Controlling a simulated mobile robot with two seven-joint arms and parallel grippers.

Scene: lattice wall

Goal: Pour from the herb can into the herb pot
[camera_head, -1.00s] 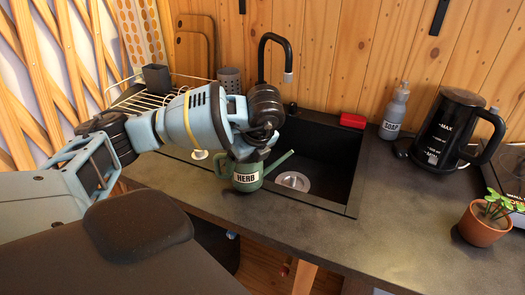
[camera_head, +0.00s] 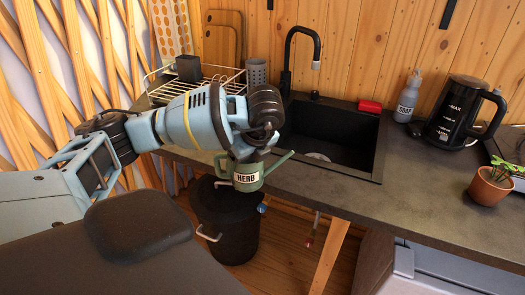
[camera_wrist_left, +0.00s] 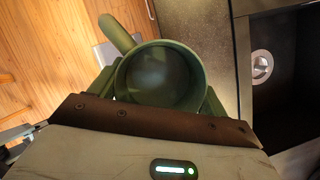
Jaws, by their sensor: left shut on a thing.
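The green herb can (camera_head: 248,179), labelled HERB, is upright in my left gripper (camera_head: 246,156). Its spout points right and up. In the left wrist view I look down into the can (camera_wrist_left: 160,78), held between the fingers; its inside is dark green and I cannot tell how full it is. The can hangs in front of the counter's front edge, left of the sink's middle. The herb pot (camera_head: 489,189), terracotta with a small green plant (camera_head: 501,168), stands far right on the counter, well away from the can. My right gripper is not in view.
The black sink (camera_head: 330,135) with its tap (camera_head: 316,45) is behind the can. A soap bottle (camera_head: 407,98), red sponge (camera_head: 370,106) and black kettle (camera_head: 455,110) stand at the back right. A dark bin (camera_head: 228,225) is below. The counter (camera_head: 400,185) before the kettle is clear.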

